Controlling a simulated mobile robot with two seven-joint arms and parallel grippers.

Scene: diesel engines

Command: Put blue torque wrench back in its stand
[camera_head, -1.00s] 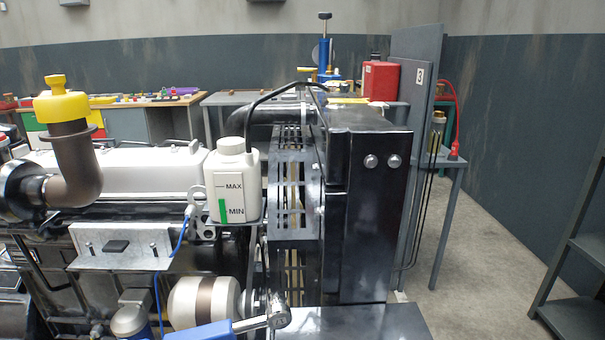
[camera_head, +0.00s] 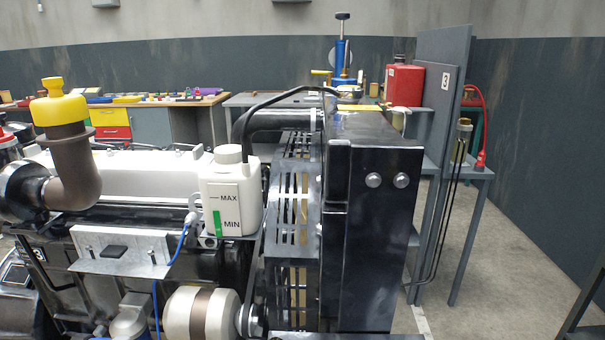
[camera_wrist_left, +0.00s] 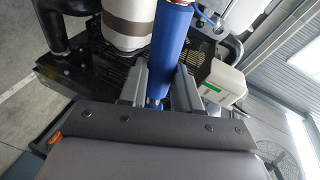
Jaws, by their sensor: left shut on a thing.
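The blue torque wrench shows in the left wrist view as a thick blue handle (camera_wrist_left: 173,42). My left gripper (camera_wrist_left: 158,88) is shut on it, with a grey finger on each side of the handle. My right gripper is in neither view. I cannot make out a stand for the wrench in these frames.
A diesel engine with a white reservoir bottle (camera_head: 232,192), a yellow-capped pipe (camera_head: 62,108) and a black radiator block (camera_head: 372,230) fills the foreground. Behind are a workbench (camera_head: 150,124), a red canister (camera_head: 403,85) and a grey table (camera_head: 478,172).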

